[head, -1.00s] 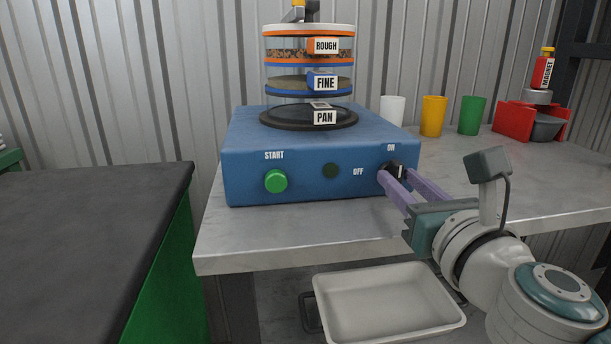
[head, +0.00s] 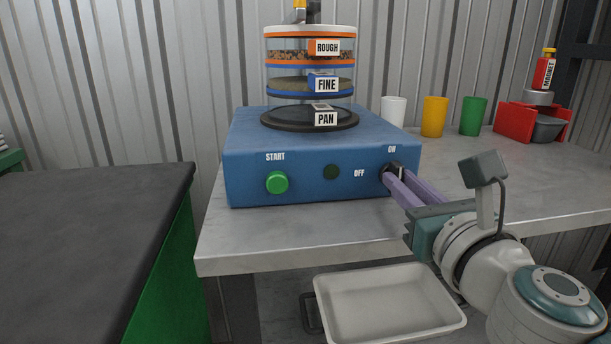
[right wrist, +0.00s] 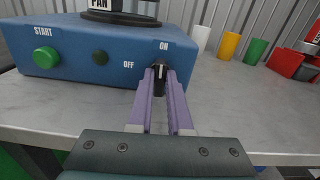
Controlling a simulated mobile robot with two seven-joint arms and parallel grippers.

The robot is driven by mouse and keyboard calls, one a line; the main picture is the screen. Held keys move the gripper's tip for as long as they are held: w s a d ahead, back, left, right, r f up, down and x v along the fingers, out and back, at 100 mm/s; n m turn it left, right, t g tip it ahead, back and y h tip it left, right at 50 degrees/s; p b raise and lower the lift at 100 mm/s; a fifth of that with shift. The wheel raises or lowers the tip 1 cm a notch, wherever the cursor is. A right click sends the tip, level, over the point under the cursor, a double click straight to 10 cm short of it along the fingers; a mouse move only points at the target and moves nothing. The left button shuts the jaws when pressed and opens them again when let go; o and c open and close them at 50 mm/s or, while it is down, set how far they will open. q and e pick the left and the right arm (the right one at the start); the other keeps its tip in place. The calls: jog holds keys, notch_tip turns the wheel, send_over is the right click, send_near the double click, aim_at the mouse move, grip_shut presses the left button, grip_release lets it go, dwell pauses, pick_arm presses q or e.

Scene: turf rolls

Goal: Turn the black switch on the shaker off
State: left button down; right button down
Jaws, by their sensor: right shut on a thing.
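The blue shaker (head: 300,175) stands on a grey table, with a stack of sieves (head: 310,80) labelled ROUGH, FINE and PAN on top. Its front has a green START button (head: 277,183), a dark round lamp (head: 331,172) and the black switch (right wrist: 160,79) at the right, between the words OFF and ON. My right gripper (head: 392,176) is at the switch, its two purple fingers shut on the knob from either side. The knob's white line points up toward ON in the right wrist view. The fingers partly hide the knob in the head view. My left gripper is out of view.
A white tray (head: 388,300) sits below the table. A dark-topped bench (head: 80,240) is at left.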

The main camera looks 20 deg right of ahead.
jog(key=n+p, duration=0.1)
jog(key=n, duration=0.4)
jog(key=shift+a, duration=0.15)
jog(key=n+p, duration=0.1)
jog(key=n, duration=0.3)
jog(key=shift+p, duration=0.4)
jog(key=n+p, duration=0.1)
jog(key=n, duration=0.3)
jog(key=shift+a+f+n, duration=0.1)
jog(key=shift+n, duration=0.3)
jog(key=shift+w+f+n+p, duration=0.15)
jog(key=shift+n+p, duration=0.45)
jog(key=shift+n, duration=1.1)
jog(key=c, duration=0.8)
grip_release()
jog(key=shift+c, duration=0.2)
jog(key=shift+s, duration=0.2)
